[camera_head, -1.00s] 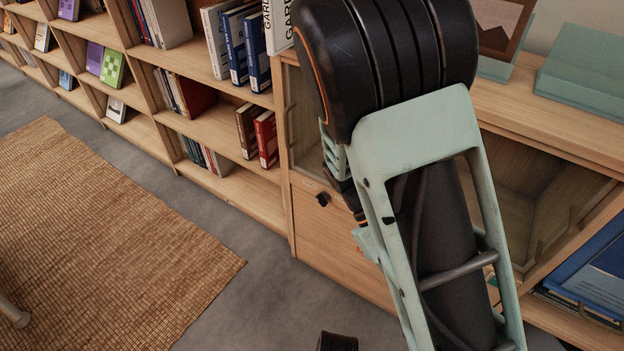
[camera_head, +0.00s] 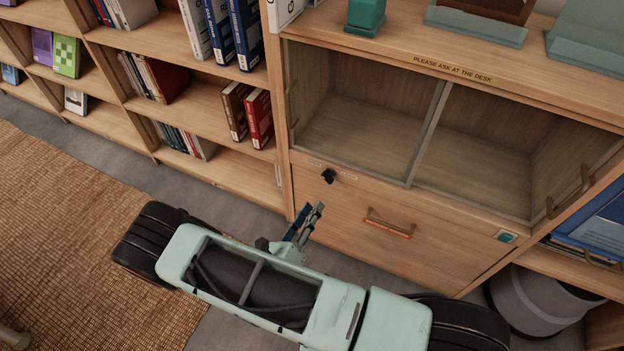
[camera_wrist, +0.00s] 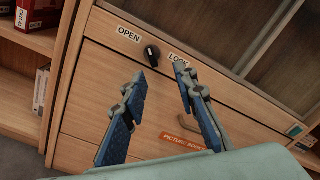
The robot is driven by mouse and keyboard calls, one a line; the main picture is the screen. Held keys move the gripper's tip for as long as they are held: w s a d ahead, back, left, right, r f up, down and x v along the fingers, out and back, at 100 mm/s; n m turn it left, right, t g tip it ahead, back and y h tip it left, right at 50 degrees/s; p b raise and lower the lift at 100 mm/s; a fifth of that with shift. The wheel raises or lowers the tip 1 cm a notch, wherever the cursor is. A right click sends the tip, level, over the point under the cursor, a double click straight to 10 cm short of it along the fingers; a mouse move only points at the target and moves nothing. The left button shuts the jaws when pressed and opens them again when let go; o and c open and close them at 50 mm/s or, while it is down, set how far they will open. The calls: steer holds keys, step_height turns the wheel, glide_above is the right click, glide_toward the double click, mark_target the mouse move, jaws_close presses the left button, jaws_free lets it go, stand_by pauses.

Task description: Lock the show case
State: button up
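The show case (camera_head: 432,140) is a wooden cabinet with two glass sliding panes that look shut; the space behind them looks empty. A black knob (camera_head: 328,176) sits on the wood below the left pane. In the wrist view the knob (camera_wrist: 152,54) stands between an OPEN label (camera_wrist: 129,34) on its left and a LOCK label (camera_wrist: 180,60) on its right. I cannot tell which label it points to. My gripper (camera_head: 312,209) is below and in front of the knob, apart from it. In the wrist view my gripper (camera_wrist: 160,78) is open and empty.
A drawer front with a handle (camera_head: 388,224) and an orange label lies below the knob. Bookshelves (camera_head: 200,80) adjoin on the left. A dark grey round bin (camera_head: 535,300) stands at the lower right. A woven rug (camera_head: 60,220) covers the floor at left.

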mark_target(326, 180)
steer(key=shift+n+y, duration=0.3)
steer(key=shift+n, duration=0.1)
steer(key=x, duration=0.3)
steer(key=b+x, duration=0.1)
steer(key=x, duration=0.6)
steer(key=shift+w+a+f+b, duration=0.3)
steer(key=shift+w+a+b, duration=0.05)
steer(key=shift+b, duration=0.05)
jaws_close()
